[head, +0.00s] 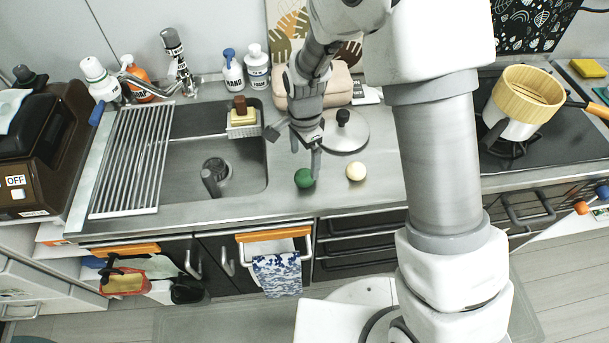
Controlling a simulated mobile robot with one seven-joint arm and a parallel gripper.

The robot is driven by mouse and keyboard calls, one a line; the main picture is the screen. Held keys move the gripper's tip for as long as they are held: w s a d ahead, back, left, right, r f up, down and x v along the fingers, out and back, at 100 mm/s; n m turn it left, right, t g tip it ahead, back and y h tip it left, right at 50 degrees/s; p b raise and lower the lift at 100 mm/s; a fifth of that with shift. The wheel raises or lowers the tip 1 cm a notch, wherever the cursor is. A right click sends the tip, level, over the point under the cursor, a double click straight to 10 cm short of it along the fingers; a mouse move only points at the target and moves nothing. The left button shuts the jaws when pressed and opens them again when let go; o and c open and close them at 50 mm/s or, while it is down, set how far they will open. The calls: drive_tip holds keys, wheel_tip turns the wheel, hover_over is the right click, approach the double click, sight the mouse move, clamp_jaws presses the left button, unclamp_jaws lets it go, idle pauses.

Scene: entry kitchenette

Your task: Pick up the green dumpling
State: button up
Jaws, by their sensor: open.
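The green dumpling (304,179) is a small round ball on the steel counter, just right of the sink. My gripper (305,162) points down at it with its two fingers apart and nothing between them. A cream-coloured dumpling (356,171) lies to the right of the green one.
A pot lid (346,134) lies just behind the dumplings. The sink (230,181) with a drying rack (130,160) is to the left. A stove (545,140) with a pot and bamboo steamer (530,92) is to the right. The counter's front edge is close before the dumplings.

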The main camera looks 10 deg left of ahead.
sight(304, 173)
drive_tip(key=shift+f+p, duration=0.3)
drive_tip(key=shift+f, duration=3)
drive_tip(key=c, duration=1.4)
